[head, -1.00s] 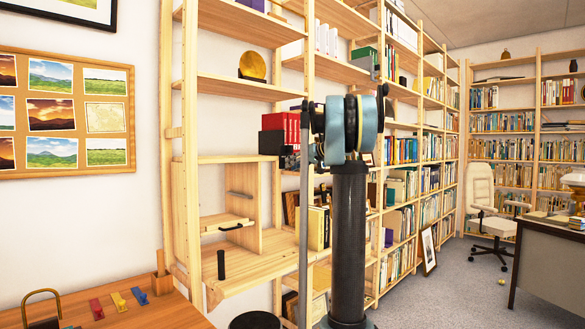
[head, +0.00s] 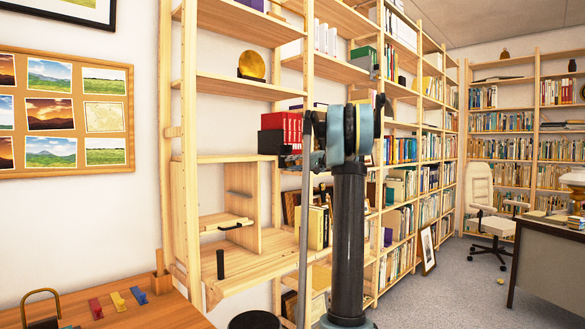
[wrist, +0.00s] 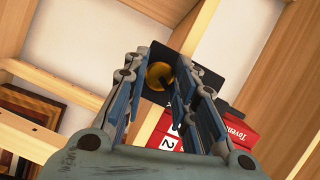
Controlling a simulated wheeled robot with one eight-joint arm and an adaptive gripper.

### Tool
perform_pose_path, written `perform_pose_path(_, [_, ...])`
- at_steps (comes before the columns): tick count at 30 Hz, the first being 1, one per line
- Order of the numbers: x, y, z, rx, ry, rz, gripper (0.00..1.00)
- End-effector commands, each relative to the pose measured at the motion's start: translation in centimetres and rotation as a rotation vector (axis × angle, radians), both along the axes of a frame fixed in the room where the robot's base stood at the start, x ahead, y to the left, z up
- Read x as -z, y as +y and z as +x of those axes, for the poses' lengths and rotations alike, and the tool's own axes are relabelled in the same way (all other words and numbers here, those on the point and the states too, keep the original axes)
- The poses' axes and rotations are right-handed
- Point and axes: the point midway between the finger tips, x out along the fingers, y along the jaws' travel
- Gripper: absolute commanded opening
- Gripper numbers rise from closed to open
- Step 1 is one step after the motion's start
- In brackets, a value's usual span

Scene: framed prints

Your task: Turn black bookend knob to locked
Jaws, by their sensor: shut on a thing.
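The black bookend (wrist: 208,84) is a dark plate in the wrist view, with a round yellow-gold knob (wrist: 157,75) on its face. A dark mark or slot shows at the knob's right side. My gripper (wrist: 160,70) has its two blue-grey fingers on either side of the knob, shut on it. In the head view the black bookend (head: 271,143) stands on a shelf at the left end of the red binders. My gripper is hard to make out there among my arm's parts, and the knob cannot be made out.
Red binders (wrist: 162,139) stand right beside the bookend; they also show in the head view (head: 283,124). Wooden uprights and shelf boards (wrist: 40,78) surround the gripper closely. A shelf with a black cylinder (head: 220,264) lies below. A wooden desk (head: 150,308) is at lower left.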

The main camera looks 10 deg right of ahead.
Motion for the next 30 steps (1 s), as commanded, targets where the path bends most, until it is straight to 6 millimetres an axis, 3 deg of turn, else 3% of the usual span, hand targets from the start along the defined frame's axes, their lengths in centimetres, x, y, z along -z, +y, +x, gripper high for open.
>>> perform_pose_path(12, [0.41, -0.09, -0.03, 0.000, 0.133, 0.176, 0.02])
perform_pose_path(30, [0.50, -0.10, -0.05, 0.001, 0.160, 0.210, 0.02])
